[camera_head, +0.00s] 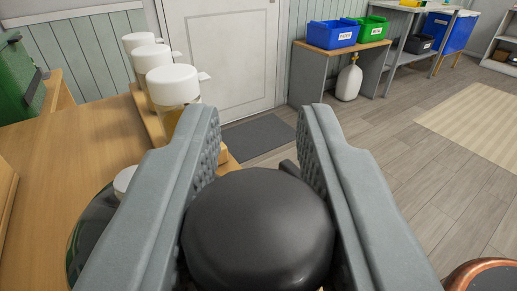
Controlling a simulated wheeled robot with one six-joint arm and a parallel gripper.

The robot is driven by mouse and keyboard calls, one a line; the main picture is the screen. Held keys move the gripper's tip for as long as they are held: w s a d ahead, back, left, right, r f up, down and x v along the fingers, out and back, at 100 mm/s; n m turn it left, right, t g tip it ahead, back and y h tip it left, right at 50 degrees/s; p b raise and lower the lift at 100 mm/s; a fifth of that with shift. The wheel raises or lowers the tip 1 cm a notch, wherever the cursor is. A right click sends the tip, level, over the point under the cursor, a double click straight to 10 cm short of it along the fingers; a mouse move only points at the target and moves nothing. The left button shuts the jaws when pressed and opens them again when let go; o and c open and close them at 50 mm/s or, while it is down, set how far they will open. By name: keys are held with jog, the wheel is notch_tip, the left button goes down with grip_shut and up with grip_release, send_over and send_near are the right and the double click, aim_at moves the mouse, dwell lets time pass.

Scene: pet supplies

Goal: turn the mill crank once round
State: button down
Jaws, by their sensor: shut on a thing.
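My gripper (257,130) reaches forward from the bottom of the view, its two grey padded fingers on either side of a round black knob (258,225). The jaws are shut on this knob, which looks like the handle of the mill crank. A dark piece (289,168) shows just beyond the knob by the right finger and may be part of the crank arm. A dark rounded body (88,237) shows at the left behind the left finger, mostly hidden; it may be the mill. The rest of the crank is hidden by the knob and fingers.
A wooden counter (65,145) lies at the left, with several white-capped jars (173,84) along its edge and a green box (18,78) at the back. Blue (332,34) and green (365,28) bins stand on a far bench. The floor at right is largely clear.

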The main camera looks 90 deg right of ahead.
dwell(0.5)
jog(key=c, duration=1.1)
grip_release()
jog(key=shift+c, duration=0.2)
jog(key=a, duration=1.7)
jog(key=shift+s+a, duration=0.25)
jog(key=shift+s, duration=0.15)
